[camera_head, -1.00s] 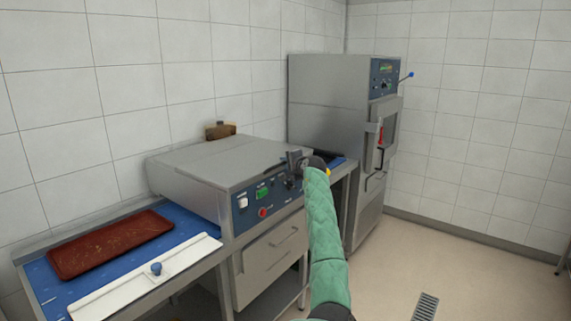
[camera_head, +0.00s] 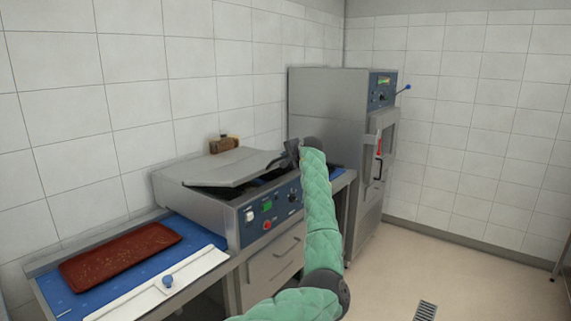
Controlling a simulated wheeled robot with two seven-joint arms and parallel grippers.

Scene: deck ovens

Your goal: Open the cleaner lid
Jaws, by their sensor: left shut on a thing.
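The cleaner is a low steel machine (camera_head: 215,208) with a blue control panel (camera_head: 267,212) on its front. Its flat grey lid (camera_head: 225,167) is tilted up, with the front edge raised and a dark gap under its right front part. My left gripper (camera_head: 291,152) is at the lid's right front corner, shut on the lid's edge; the arm in a green quilted sleeve partly hides the contact. My right gripper is not in view.
A brown block (camera_head: 223,144) stands behind the lid. A tall steel oven (camera_head: 330,115) stands at right.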

